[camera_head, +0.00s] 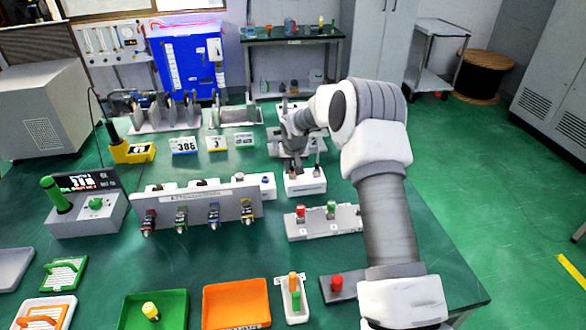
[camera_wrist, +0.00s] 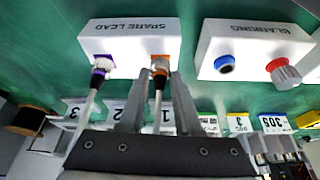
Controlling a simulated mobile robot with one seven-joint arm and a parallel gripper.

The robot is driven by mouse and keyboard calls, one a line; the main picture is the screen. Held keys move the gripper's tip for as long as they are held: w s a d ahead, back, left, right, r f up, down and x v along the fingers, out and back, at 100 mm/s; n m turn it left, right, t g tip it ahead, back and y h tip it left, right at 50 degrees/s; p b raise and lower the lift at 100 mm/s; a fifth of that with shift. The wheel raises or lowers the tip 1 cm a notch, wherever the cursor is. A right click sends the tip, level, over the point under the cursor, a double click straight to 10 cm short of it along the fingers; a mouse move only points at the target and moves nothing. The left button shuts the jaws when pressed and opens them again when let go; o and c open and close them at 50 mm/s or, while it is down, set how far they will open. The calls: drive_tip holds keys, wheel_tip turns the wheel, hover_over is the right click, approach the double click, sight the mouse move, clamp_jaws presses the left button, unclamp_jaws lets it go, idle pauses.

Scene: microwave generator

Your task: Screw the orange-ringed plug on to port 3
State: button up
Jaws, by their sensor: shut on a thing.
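The orange-ringed plug (camera_wrist: 160,65) is at the face of the white SPARE LEAD block (camera_wrist: 128,42) in the wrist view, with a grey lead running from it. My gripper (camera_wrist: 158,82) has one finger on each side of this plug and is shut on it. A purple-ringed plug (camera_wrist: 102,64) with its own lead is in the same block, apart from my fingers. I cannot tell which socket is port 3.
A white BLANKING block (camera_wrist: 250,45) with a blue cap (camera_wrist: 225,64) and a red-ringed grey cap (camera_wrist: 284,73) is beside it. A grey panel (camera_head: 170,206) with several coloured connectors stands at left. A grey block (camera_head: 345,222) with red and green caps is nearer. Trays line the front.

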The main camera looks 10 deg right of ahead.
clamp_jaws()
drive_tip(key=shift+d+n+y+p, duration=0.15)
drive_tip(key=shift+n+y+p, duration=0.4)
drive_tip(key=shift+n, duration=1.05)
drive_tip(key=o, duration=0.9)
unclamp_jaws()
drive_tip(key=shift+r, duration=0.1)
